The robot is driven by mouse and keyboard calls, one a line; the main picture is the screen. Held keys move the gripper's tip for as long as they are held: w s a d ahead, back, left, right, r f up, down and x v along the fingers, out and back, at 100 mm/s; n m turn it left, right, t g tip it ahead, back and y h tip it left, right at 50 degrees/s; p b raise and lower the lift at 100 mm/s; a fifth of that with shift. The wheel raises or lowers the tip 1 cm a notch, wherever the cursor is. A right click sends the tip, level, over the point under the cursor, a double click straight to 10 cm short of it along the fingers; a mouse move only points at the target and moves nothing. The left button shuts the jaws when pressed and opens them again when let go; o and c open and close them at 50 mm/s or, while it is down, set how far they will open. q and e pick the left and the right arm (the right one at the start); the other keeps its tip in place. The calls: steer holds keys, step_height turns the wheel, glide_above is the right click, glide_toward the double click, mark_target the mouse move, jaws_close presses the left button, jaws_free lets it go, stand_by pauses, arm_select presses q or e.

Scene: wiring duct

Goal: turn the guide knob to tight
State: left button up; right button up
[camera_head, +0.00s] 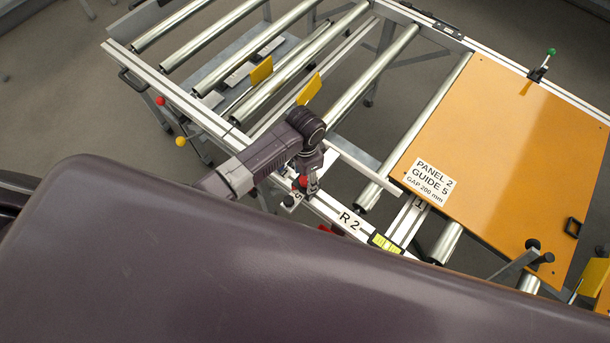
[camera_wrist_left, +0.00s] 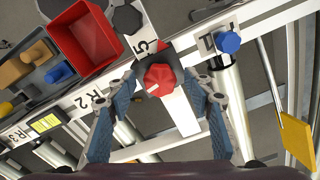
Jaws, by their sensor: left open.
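The guide knob (camera_wrist_left: 160,79) is red and faceted, with a small light mark on its lower left side. It stands on a dark mount at the rail, beside a label reading 5. My left gripper (camera_wrist_left: 165,84) is open, with one blue-padded finger on each side of the knob and gaps visible to it. In the head view the red knob (camera_head: 302,181) shows just under my left gripper (camera_head: 307,187), at the frame's near rail by the R 2 label (camera_head: 348,220). The knob's tight mark cannot be made out. My right gripper is not in view.
An orange panel (camera_head: 500,150) labelled Panel 2, Guide 5, gap 200 mm lies on the rollers at right. Yellow plates (camera_head: 261,70) stand among the rollers. A blue knob (camera_wrist_left: 229,42) is to the right and a red bin (camera_wrist_left: 66,35) to the left in the wrist view.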

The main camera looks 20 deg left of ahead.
mark_target(305, 179)
arm_select(q)
step_height(305, 179, up, 12)
stand_by(0.6)
stand_by(0.5)
